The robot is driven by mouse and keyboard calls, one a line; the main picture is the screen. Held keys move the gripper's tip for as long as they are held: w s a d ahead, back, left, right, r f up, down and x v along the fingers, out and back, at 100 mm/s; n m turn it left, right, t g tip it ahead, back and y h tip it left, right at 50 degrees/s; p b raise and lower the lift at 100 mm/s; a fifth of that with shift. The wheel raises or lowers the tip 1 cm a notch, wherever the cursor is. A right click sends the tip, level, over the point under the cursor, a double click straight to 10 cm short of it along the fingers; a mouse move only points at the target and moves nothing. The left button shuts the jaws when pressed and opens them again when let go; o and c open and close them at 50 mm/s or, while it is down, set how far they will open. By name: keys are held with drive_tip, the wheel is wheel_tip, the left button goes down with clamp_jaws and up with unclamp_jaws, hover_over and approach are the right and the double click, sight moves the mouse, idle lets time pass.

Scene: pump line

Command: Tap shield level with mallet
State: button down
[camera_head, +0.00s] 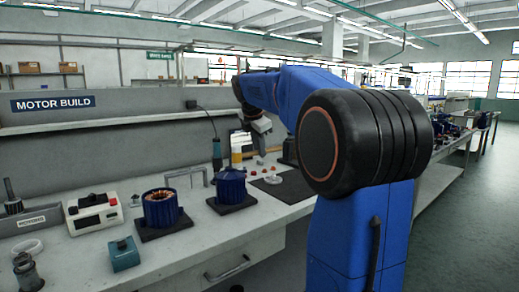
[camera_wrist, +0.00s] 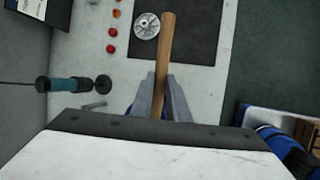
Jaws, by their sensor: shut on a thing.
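My gripper (camera_wrist: 163,98) is shut on a wooden handle (camera_wrist: 167,42), which I take to be the mallet's. The mallet's head is not visible. In the head view my gripper (camera_head: 261,127) hangs in the air above the bench, partly behind my arm. A blue motor (camera_head: 231,188) stands on a dark pad below and left of it, with a blue top that may be the shield. I cannot tell whether that top is level. Blue shows behind my fingers in the wrist view. A second blue motor (camera_head: 160,207), with copper windings showing, stands further left.
A teal-handled tool (camera_head: 217,153) hangs behind the motors. A white and red device (camera_head: 94,213) and a teal box (camera_head: 124,254) stand at left.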

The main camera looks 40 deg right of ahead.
idle(0.3)
wheel_tip(320, 180, down, 3)
drive_tip(key=shift+f, duration=0.1)
drive_tip(key=shift+r, duration=3.25)
